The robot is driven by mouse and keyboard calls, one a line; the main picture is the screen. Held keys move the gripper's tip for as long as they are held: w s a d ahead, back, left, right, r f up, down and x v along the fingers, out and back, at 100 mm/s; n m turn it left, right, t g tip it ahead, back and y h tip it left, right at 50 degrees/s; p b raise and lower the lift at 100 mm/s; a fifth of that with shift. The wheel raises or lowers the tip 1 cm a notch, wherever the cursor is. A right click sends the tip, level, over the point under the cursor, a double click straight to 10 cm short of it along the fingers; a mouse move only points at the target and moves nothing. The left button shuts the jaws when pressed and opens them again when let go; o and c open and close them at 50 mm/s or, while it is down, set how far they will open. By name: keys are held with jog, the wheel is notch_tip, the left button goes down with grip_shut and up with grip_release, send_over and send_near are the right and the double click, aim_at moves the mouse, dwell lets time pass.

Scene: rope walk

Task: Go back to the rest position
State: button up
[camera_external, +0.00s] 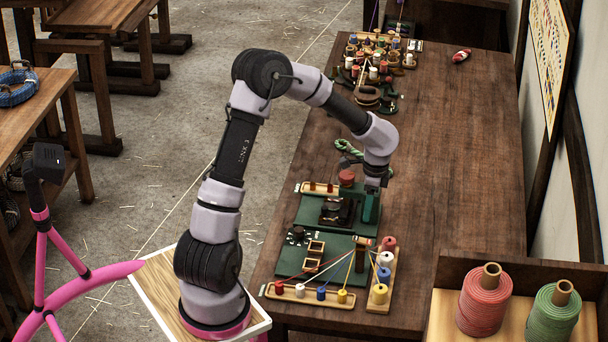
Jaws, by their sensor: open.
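My gripper (371,203) points down over the right edge of the green board (310,212) on the long wooden table. Its jaws are open, though the fingers show small here. A red spool (347,178) stands just left of the gripper, partly close to it in the picture; I cannot tell whether they touch. My arm rises from its base at the lower left, bends high above the table and comes down at the gripper.
Strings run from a front rack of small spools (310,293) over the board. A side rack (378,305) holds more spools. A green rope coil (347,147) lies behind. Large red (484,300) and green reels (553,312) stand at lower right.

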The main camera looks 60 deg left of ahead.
jog(key=s+d+r+n+t+y, duration=0.1)
jog(key=s+r+n+t, duration=0.15)
jog(key=s+r, duration=0.8)
jog(key=s+d+r+n+t+y, duration=0.1)
jog(key=s+d+r+t+y, duration=0.15)
jog(key=s+r, duration=0.75)
jog(key=s+r+n+t+h, duration=0.1)
jog(key=s+r+t+h, duration=0.1)
jog(key=s+r, duration=0.4)
jog(key=shift+a+t, duration=0.15)
jog(key=shift+t, duration=0.25)
